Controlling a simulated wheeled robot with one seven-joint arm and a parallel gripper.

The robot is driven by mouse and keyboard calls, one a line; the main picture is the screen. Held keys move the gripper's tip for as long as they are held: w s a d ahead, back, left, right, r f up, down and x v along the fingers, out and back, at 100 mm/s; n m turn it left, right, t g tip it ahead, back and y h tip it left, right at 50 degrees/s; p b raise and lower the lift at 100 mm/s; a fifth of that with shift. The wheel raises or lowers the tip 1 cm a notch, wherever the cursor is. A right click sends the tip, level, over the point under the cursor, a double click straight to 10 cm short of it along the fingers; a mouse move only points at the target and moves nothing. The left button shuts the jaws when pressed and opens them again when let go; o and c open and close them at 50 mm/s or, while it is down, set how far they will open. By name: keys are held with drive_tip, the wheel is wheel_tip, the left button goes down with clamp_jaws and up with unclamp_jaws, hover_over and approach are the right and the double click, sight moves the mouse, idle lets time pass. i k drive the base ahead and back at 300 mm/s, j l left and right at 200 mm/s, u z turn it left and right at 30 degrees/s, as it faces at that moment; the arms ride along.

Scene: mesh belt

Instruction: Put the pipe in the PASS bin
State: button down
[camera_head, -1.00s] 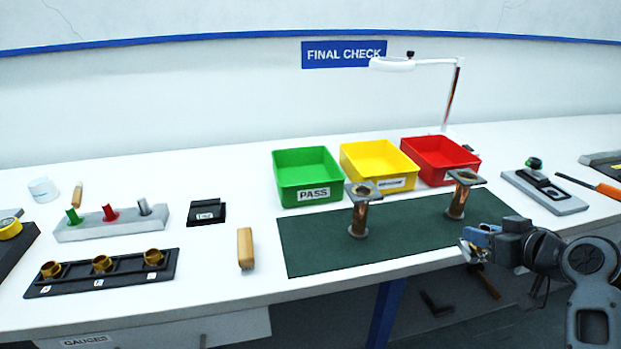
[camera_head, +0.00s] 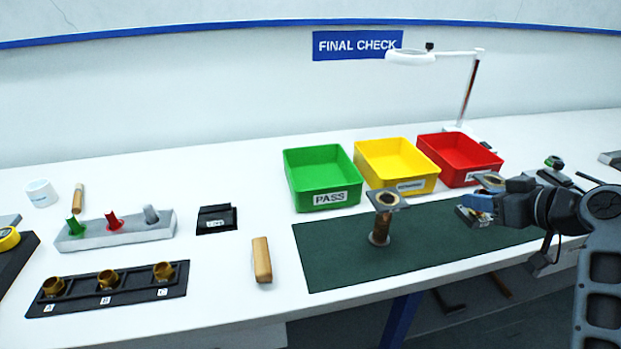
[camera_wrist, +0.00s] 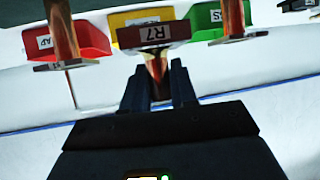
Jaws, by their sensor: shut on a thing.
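My gripper (camera_head: 473,212) is over the right part of the green mat, in front of the red bin. In the wrist view my gripper (camera_wrist: 158,88) is shut on a copper pipe (camera_wrist: 156,68) with a dark plate marked R7. In the head view the held pipe is mostly hidden by my gripper. The green PASS bin (camera_head: 304,195) is to the left of my gripper and looks empty. It also shows in the wrist view (camera_wrist: 205,20), which looks upside down.
A flanged copper pipe (camera_head: 380,228) stands on the mat (camera_head: 335,260) between my gripper and the PASS bin's front. Another flanged piece (camera_head: 490,181) is partly hidden behind my gripper. Yellow (camera_head: 400,160) and red (camera_head: 455,160) bins stand right of PASS. A lamp (camera_head: 415,59) overhangs behind them.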

sight(309, 185)
drive_tip(key=i+j, duration=0.45)
drive_tip(key=j, duration=0.15)
drive_tip(key=i+j, duration=0.5)
drive_tip(key=j, duration=0.1)
